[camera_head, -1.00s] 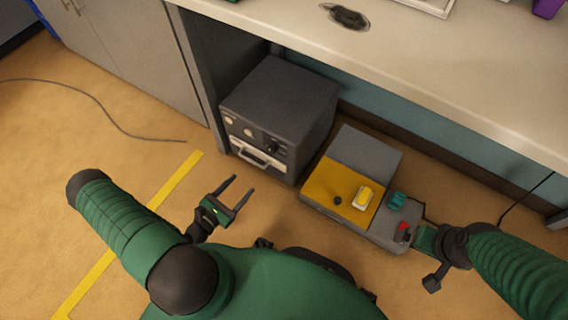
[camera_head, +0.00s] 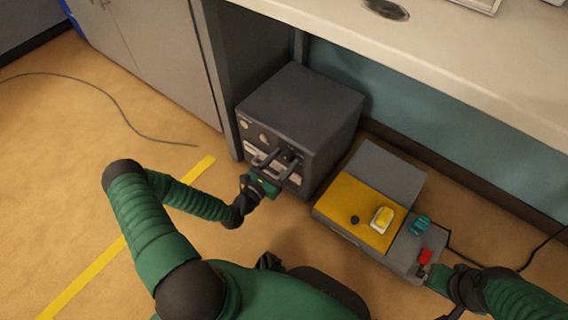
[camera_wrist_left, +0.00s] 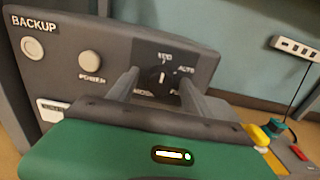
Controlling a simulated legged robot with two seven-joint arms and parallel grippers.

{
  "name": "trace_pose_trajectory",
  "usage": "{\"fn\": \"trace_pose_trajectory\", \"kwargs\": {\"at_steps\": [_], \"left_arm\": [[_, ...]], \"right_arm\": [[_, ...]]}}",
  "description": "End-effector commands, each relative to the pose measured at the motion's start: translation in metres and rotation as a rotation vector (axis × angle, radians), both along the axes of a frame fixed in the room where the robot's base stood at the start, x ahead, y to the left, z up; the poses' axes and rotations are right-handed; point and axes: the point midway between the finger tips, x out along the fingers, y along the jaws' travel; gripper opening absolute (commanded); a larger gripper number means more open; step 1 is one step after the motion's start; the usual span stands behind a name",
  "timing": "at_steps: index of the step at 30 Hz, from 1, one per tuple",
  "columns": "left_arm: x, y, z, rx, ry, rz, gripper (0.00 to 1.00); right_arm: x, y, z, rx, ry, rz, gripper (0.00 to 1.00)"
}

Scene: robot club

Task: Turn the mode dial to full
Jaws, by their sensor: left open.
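The dark grey unit (camera_head: 300,105) stands on the floor under the counter. In the left wrist view its front panel (camera_wrist_left: 60,65) reads BACKUP and carries the black mode dial (camera_wrist_left: 162,76). A white mark on the dial points roughly upward; labels such as AUTO stand around it, some partly covered. My left gripper (camera_head: 279,160) is open in front of the panel. In the left wrist view its fingers (camera_wrist_left: 158,82) stand on either side of the dial; I cannot tell whether they touch it. My right gripper (camera_head: 436,279) is by the low box's red switch, its fingers unclear.
A round POWER button (camera_wrist_left: 91,62) is left of the dial. The counter (camera_head: 440,75) overhangs. Floor at left is mostly clear.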

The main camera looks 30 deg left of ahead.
Motion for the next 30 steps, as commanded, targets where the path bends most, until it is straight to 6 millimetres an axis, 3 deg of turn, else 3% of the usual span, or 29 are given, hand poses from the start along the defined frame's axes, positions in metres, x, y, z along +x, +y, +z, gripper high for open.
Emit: {"fn": "trace_pose_trajectory", "kwargs": {"at_steps": [8,21,30], "left_arm": [[0.0032,-0.0001,0.0005,0.0,0.001,0.0,0.58],[0.0028,0.0,0.0002,0.0,0.001,0.0,0.02],[0.0028,-0.0001,0.0007,0.023,-0.001,0.0,0.0]], "right_arm": [[0.0001,0.0,-0.0007,0.0,0.0,0.0,1.0],[0.0001,0.0,-0.0008,0.0,0.0,0.0,1.0],[0.0001,0.0,0.0014,0.0,0.0,0.0,1.0]]}}
